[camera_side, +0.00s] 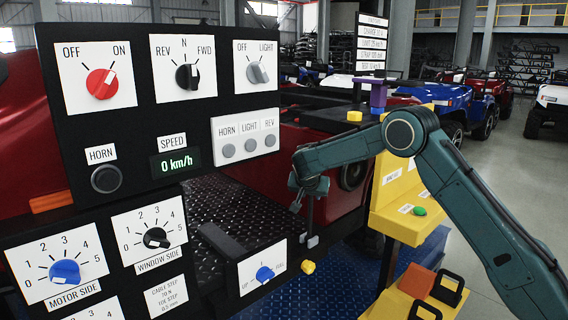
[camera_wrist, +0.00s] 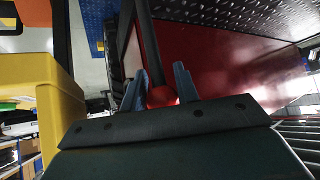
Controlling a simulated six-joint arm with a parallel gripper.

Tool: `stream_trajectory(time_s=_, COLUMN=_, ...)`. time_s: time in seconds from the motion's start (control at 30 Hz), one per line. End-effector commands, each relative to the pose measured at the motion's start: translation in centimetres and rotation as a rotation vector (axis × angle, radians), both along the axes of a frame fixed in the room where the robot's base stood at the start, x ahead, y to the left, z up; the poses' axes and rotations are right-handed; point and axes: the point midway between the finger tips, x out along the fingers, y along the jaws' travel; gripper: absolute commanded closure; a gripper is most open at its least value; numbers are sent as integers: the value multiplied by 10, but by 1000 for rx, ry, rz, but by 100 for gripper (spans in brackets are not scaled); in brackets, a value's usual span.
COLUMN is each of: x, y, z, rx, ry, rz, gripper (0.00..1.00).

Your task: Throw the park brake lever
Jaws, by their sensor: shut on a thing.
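The park brake lever shows in the wrist view as a dark rod (camera_wrist: 149,45) with a red ball knob (camera_wrist: 161,96) at its end. My gripper (camera_wrist: 160,88) has its two blue-grey fingers on either side of the knob and is shut on it. In the side view my gripper (camera_side: 308,192) reaches in from the right, beside the red vehicle. A thin dark rod (camera_side: 310,215) stands roughly upright below it, with a small grey block at its foot. The knob is hidden by the gripper in the side view.
A black panel (camera_side: 165,110) with dials fills the left of the side view; its speed display reads 0 km/h. A lower panel with a blue UP/FULL knob (camera_side: 265,273) stands near the rod. A yellow stand (camera_side: 400,205) is at the right. A yellow knob (camera_side: 308,267) sits low in the middle.

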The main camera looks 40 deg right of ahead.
Motion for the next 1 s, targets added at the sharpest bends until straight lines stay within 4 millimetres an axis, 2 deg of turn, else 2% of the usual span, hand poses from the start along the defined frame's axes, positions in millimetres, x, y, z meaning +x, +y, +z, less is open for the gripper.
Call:
stream_trajectory(time_s=0.2, x=2, y=2, z=3, rx=1, ry=-6, rz=4, gripper=100)
stream_trajectory(time_s=0.23, x=2, y=2, z=3, rx=2, ry=-7, rz=5, gripper=66)
stream_trajectory(time_s=0.3, x=2, y=2, z=3, rx=1, ry=-6, rz=4, gripper=52)
stream_trajectory(time_s=0.33, x=2, y=2, z=2, rx=1, ry=-6, rz=4, gripper=50)
stream_trajectory(time_s=0.73, x=0, y=2, z=3, rx=1, ry=-3, rz=3, gripper=50)
stream_trajectory(time_s=1.0, x=-9, y=16, z=19, rx=3, ry=-4, rz=5, gripper=50)
